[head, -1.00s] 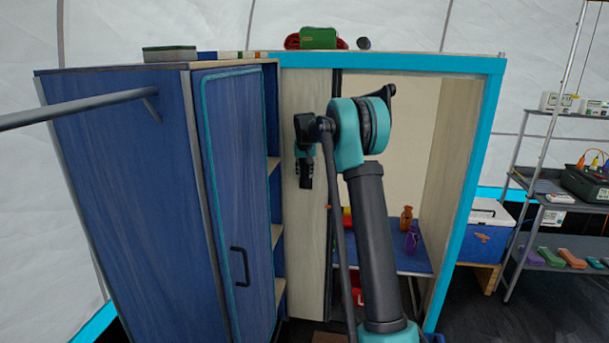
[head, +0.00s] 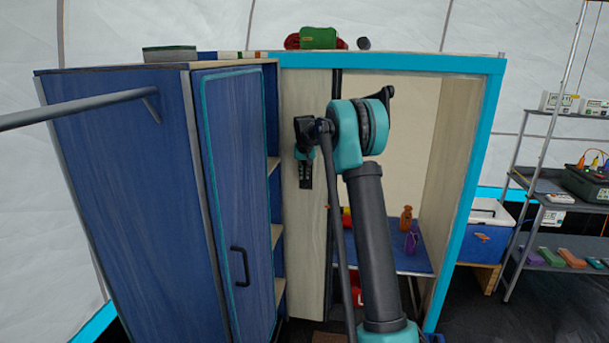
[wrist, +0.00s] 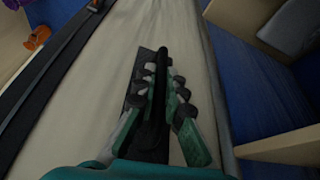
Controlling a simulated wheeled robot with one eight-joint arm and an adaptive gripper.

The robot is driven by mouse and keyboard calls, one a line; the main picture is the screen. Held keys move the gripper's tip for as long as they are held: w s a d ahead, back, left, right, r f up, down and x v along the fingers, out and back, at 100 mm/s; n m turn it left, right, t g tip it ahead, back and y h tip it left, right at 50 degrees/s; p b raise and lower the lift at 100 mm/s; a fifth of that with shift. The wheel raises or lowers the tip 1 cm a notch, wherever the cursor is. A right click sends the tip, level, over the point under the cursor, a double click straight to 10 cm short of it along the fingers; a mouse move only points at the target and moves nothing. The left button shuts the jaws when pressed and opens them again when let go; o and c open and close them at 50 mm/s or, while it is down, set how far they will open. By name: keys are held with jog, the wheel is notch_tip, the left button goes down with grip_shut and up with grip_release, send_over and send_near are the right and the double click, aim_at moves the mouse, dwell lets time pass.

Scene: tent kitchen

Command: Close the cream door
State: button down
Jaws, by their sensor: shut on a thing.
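The cream door (head: 304,240) is a tall pale wood panel at the left side of the cyan-framed cabinet (head: 478,150). The right part of the cabinet front stands open and shows its inside. In the head view my gripper (head: 305,178) is at the door's face, partly hidden by my own arm. The wrist view shows the cream door's surface (wrist: 110,75) filling the middle. There, my gripper (wrist: 166,92) has its fingers closed on both sides of a dark bar handle (wrist: 160,68) on the door.
A blue cabinet (head: 130,190) with a blue door (head: 235,180) and side shelves stands close at left. Inside the opening, an orange bottle (head: 406,218) and a purple item (head: 411,240) sit on a blue shelf. A cooler (head: 485,240) and a metal rack are at right.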

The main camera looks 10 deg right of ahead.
jog(key=shift+d, duration=0.1)
jog(key=s+d, duration=0.5)
jog(key=d, duration=1.2)
jog(key=s+d, duration=0.6)
jog(key=d, duration=1)
jog(key=s+d, duration=0.5)
jog(key=d, duration=1.2)
jog(key=shift+s+d, duration=0.25)
jog(key=shift+d, duration=0.1)
jog(key=c, duration=1.6)
grip_release()
jog(key=shift+d, duration=0.15)
jog(key=shift+r, duration=0.15)
jog(key=v, duration=1.1)
jog(key=shift+s+r, duration=0.25)
jog(key=shift+r, duration=0.1)
